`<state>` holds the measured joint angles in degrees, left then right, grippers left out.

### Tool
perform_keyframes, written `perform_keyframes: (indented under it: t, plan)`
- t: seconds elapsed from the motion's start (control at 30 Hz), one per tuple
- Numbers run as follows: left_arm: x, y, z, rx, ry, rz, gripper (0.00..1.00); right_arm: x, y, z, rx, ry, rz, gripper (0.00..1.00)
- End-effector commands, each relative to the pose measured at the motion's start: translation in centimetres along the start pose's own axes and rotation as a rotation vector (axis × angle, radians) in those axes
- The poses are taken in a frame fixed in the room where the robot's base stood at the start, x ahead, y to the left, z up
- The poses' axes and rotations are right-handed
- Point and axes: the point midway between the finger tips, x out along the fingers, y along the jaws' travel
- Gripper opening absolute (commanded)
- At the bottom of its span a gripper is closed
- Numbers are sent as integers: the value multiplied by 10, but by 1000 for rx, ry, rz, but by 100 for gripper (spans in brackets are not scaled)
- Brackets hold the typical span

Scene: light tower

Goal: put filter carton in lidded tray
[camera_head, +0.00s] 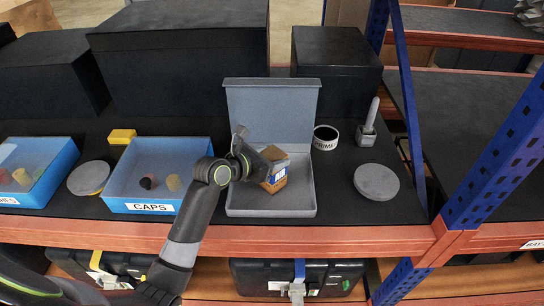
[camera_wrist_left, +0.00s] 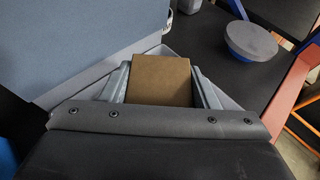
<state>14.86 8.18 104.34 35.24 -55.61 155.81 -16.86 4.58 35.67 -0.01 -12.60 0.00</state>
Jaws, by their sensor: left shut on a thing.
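The filter carton (camera_head: 277,178) is a small brown box with a blue and white label. It is tilted and sits within the outline of the grey lidded tray (camera_head: 240,208), whose lid (camera_head: 272,108) stands open at the back. My left gripper (camera_head: 268,165) is shut on the carton from above left. In the left wrist view the carton's brown face (camera_wrist_left: 160,82) lies between the two fingers. I cannot tell whether the carton touches the tray floor. My right gripper is not in view.
A blue bin marked CAPS (camera_head: 150,207) holds small pieces, left of the tray. A grey disc (camera_head: 376,182), a black-and-white ring (camera_head: 325,138) and a grey holder with an upright stick (camera_head: 366,133) stand to the right. A blue rack post (camera_head: 490,160) bounds the right side.

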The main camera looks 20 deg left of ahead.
Motion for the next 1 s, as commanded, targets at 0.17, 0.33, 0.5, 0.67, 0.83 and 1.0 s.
perform_keyframes:
  t: [0.17, 0.33, 0.5, 0.67, 0.83, 1.0]
  plan:
    - [1, 0, -1, 1, -5, 1, 11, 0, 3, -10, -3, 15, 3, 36]
    - [2, 0, -3, 1, -3, 1, 11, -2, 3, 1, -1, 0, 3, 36]
    - [2, 0, -4, 1, -2, 1, 75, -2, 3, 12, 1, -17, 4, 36]
    - [2, 0, -4, 1, -2, 1, 76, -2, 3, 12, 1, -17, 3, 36]
    - [1, 0, -2, 2, -3, 1, 76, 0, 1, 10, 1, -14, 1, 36]
    - [-14, 2, -3, 4, -1, 3, 76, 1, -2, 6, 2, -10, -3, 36]
